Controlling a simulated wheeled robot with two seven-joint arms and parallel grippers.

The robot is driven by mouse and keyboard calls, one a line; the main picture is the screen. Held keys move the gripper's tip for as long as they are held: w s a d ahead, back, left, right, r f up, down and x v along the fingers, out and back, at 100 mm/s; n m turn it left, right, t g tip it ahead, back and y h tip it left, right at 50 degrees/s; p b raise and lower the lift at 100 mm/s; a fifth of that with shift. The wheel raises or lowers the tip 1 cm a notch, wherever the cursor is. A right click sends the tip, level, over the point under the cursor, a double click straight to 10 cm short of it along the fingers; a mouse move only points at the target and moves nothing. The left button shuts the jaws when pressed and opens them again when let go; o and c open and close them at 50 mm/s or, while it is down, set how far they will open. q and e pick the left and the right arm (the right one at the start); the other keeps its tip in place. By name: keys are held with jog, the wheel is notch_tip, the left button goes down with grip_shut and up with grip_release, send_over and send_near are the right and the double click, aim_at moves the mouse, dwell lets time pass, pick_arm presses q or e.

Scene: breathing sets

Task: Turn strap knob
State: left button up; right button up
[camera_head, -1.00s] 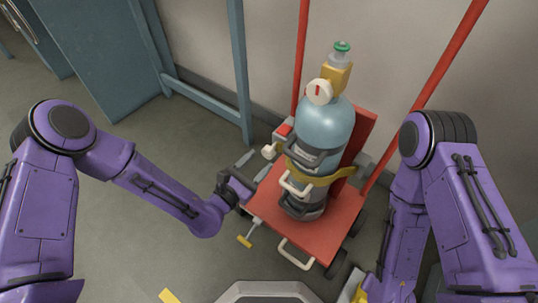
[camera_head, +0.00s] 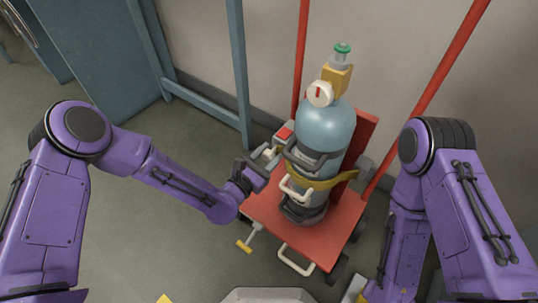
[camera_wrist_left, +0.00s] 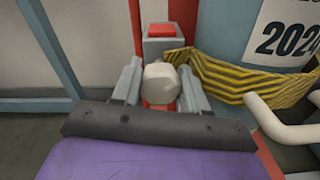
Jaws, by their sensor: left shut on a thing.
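The strap knob (camera_wrist_left: 160,84) is a cream, rounded knob in front of a grey block with a red top (camera_wrist_left: 162,31). In the left wrist view it sits between the two grey fingers of my left gripper (camera_wrist_left: 160,88), which is shut on it. In the head view my left gripper (camera_head: 268,156) is at the left side of the cylinder, and the knob is partly hidden there. A yellow and black strap (camera_wrist_left: 260,78) runs from beside the knob around the blue gas cylinder (camera_head: 324,128). My right gripper is not clearly visible at the bottom edge.
The cylinder stands on a red cart (camera_head: 325,233) with red uprights (camera_head: 428,92) behind it. Cream handles (camera_head: 296,260) and a yellow-ended lever (camera_head: 245,245) stick out in front. A blue-grey frame (camera_head: 240,70) stands at the wall. Floor to the left is clear.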

pick_arm(q)
jog(key=shift+m, duration=0.3)
jog(key=m, duration=1.2)
jog(key=shift+s+d+m, duration=0.1)
jog(key=shift+m, duration=0.3)
jog(key=m, duration=0.6)
jog(key=shift+s+f, duration=0.1)
jog(key=shift+f, duration=0.05)
jog(key=m, duration=0.6)
jog(key=shift+f+m, duration=0.15)
jog(key=shift+m, duration=0.15)
jog(key=shift+s, duration=0.1)
